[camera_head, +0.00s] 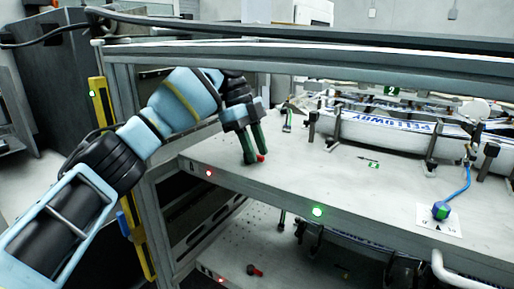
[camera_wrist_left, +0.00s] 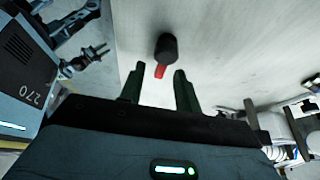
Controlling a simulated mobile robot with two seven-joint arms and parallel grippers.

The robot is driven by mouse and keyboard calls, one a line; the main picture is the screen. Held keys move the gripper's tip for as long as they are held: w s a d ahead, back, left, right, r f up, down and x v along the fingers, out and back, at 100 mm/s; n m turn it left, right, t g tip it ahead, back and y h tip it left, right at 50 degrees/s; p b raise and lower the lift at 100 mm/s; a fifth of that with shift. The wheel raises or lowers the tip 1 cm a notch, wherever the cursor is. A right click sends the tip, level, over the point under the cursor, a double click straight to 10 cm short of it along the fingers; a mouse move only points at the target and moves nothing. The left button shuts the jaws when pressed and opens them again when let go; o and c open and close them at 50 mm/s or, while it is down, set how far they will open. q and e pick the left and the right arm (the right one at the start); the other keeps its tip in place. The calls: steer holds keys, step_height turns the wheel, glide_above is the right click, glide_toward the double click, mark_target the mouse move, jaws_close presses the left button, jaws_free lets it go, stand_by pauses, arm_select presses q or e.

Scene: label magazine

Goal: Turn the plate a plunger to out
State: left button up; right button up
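The plate a plunger shows in the left wrist view as a black knob (camera_wrist_left: 166,47) with a red part (camera_wrist_left: 160,71) pointing back toward my gripper. In the head view its red part (camera_head: 261,158) shows beside the fingertips, near the left end of the upper plate (camera_head: 290,180); the rest is mostly hidden. My left gripper (camera_head: 254,147) points down at it. In the left wrist view the gripper (camera_wrist_left: 159,71) is open, with the red part between its fingertips and the black knob just beyond. I see no contact. My right gripper is not in view.
A red light (camera_head: 209,172) and a green light (camera_head: 317,211) sit on the plate's front edge. A similar red plunger (camera_head: 255,270) is on the lower plate. A frame rail (camera_head: 300,65) crosses above the plate.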

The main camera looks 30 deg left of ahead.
arm_select(q)
jaws_close()
